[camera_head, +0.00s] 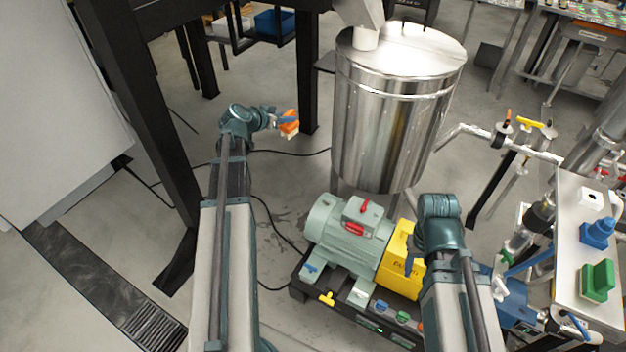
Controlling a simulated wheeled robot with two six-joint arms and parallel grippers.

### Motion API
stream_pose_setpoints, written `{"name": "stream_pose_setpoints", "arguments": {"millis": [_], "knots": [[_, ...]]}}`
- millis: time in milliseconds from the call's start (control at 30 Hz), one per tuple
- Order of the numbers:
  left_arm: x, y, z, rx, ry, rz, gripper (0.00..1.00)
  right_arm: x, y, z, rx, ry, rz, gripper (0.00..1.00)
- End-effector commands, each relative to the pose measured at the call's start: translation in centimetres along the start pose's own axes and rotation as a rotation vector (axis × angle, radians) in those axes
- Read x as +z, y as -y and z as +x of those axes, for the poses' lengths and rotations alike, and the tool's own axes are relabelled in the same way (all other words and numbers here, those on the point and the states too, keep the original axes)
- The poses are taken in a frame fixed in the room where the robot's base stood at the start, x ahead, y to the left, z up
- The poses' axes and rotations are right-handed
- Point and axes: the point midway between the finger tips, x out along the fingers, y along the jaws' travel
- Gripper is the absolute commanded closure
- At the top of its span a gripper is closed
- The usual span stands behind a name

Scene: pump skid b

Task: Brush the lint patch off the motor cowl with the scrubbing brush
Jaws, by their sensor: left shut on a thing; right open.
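My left gripper (284,122) is shut on an orange block with a pale underside, which looks like the scrubbing brush (290,121). It holds the brush in the air, to the left of the steel tank and well above the floor. The motor (340,243) is grey-green and ribbed, with its rounded cowl (318,218) at the left end. The brush is up and left of the cowl, apart from it. I cannot make out a lint patch on the cowl. My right gripper (409,263) is mostly hidden by its own wrist, by the yellow guard; a blue finger shows.
A yellow coupling guard (397,257) adjoins the motor on a dark skid. A steel tank (389,120) stands behind. A side table (569,222) at right carries a green block (597,281) and a blue item (597,233). A black post (150,110) stands left of my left arm.

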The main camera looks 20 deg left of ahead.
Motion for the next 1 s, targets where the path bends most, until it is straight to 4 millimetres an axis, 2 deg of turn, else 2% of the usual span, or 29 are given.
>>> {"name": "stream_pose_setpoints", "arguments": {"millis": [33,700,900,1000], "knots": [[1.5,-0.1,1.3,0.001,0.000,0.000,1.00,-0.1,0.2,1.9,0.000,0.000,0.000,0.50],[16.3,-2.8,16.9,0.005,0.002,0.003,1.00,-1.3,2.0,22.4,0.007,0.000,-0.002,0.50],[19.7,-3.7,20.6,0.006,0.001,0.004,1.00,-1.6,2.4,27.2,0.008,0.000,-0.003,0.50],[20.8,-4.0,21.9,0.006,0.000,0.003,1.00,-1.7,2.6,28.7,0.009,0.000,-0.003,0.50]]}}
